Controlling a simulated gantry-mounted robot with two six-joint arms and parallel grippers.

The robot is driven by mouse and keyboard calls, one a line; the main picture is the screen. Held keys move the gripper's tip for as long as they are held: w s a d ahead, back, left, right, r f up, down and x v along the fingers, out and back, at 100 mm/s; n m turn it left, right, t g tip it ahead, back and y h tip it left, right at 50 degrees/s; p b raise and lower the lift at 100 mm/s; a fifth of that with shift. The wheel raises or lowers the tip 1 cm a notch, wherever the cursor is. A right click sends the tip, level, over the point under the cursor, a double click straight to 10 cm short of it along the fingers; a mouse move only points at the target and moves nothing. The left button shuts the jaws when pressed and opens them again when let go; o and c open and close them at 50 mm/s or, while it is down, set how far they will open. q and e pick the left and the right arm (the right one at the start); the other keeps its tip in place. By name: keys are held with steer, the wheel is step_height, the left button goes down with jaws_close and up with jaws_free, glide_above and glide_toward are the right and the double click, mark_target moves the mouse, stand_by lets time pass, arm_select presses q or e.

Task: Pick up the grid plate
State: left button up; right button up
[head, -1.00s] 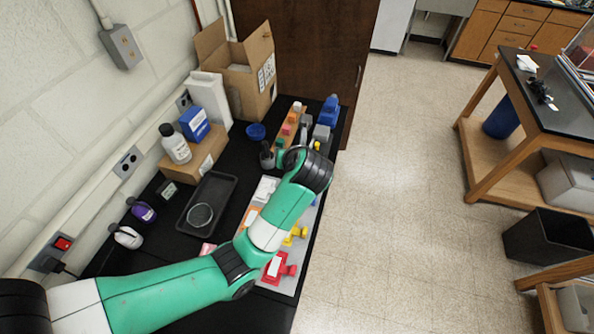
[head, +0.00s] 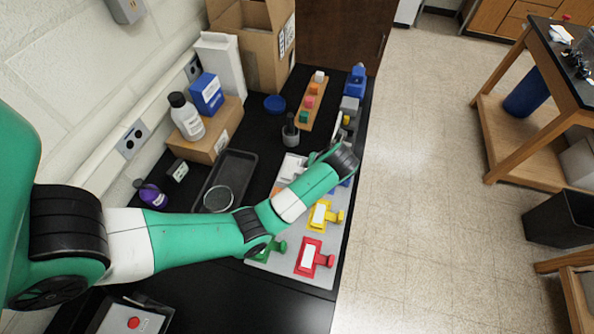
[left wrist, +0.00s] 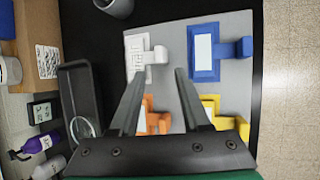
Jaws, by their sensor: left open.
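The grid plate looks to be the white plate with a square pattern and a small side knob, at the upper middle of the left wrist view (left wrist: 140,55). It lies on a grey board (left wrist: 238,80). In the head view the white plate (head: 292,167) lies beside my left forearm. My left gripper (left wrist: 157,76) is open and empty, with its fingertips pointing toward the plate's near edge and apart from it as far as I can tell. In the head view my arm hides the gripper. My right gripper is not in view.
The board also holds blue (left wrist: 204,50), yellow (head: 322,215), orange (left wrist: 150,122), red (head: 312,257) and green (head: 270,252) plates with knobs. A black tray (head: 246,163) with a round dish lies left of the board. Boxes and bottles stand along the wall.

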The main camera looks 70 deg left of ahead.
mark_target(297, 168)
arm_select(q)
steer(key=b+x, duration=0.1)
steer(key=x, duration=0.3)
steer(key=shift+a+f, duration=0.2)
steer(key=shift+f, duration=0.15)
steer(key=b+x, duration=0.1)
steer(key=x, duration=0.4)
steer(key=shift+f+b, duration=0.15)
steer(key=shift+b, duration=0.15)
steer(key=shift+c, duration=0.2)
steer(key=shift+d, duration=0.1)
jaws_close()
